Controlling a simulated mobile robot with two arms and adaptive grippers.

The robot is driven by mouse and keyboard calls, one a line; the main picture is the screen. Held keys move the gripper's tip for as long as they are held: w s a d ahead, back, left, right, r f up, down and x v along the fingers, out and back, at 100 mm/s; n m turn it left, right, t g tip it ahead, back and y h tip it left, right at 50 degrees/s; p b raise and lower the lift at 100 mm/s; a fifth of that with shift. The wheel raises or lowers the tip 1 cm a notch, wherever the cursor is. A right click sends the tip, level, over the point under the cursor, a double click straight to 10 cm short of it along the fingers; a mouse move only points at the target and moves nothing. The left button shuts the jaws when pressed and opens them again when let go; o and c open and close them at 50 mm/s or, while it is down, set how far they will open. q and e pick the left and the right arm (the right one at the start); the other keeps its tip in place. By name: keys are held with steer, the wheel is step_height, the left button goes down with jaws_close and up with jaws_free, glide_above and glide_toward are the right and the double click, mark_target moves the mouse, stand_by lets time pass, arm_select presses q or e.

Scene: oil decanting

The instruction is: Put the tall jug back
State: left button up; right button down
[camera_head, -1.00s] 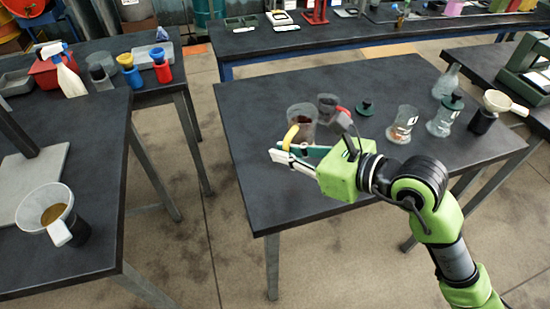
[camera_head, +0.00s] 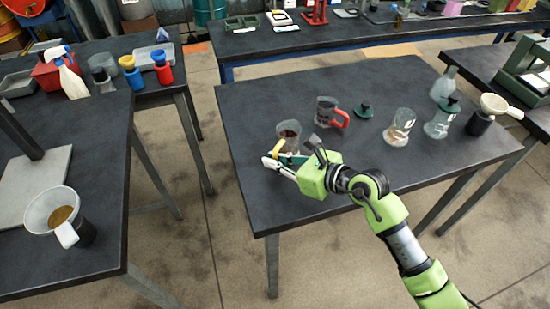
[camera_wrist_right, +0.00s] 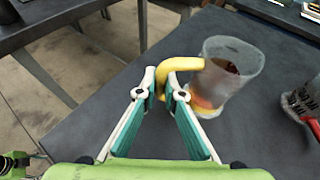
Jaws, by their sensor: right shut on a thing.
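The tall clear jug (camera_head: 291,131) with a yellow handle and dark contents is at the left part of the middle table. It also shows in the wrist view (camera_wrist_right: 232,72), roughly upright; its base appears at the tabletop, but I cannot tell if it fully touches. My right gripper (camera_head: 275,158) is shut on the jug's yellow handle, on the jug's near side. In the wrist view the two fingertips (camera_wrist_right: 167,82) close around the lower end of the handle (camera_wrist_right: 178,65). My left gripper is not in view.
A red-handled jug (camera_head: 326,113) stands close to the right of the tall jug. A green lid (camera_head: 364,110) and glass flasks (camera_head: 399,128) are further right on the middle table (camera_head: 255,105). A funnel on a dark container (camera_head: 60,212) is on the left table.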

steer(key=shift+f, duration=0.15)
steer(key=c, duration=2.2)
jaws_free()
steer(key=shift+o, duration=0.2)
steer(key=shift+r, duration=0.25)
steer(key=b+v, duration=0.3)
steer(key=v, duration=0.8)
steer(key=shift+s+d, duration=0.15)
steer(key=shift+s+d+r, duration=0.15)
steer(key=shift+d+r, duration=0.05)
steer(key=shift+r, duration=0.05)
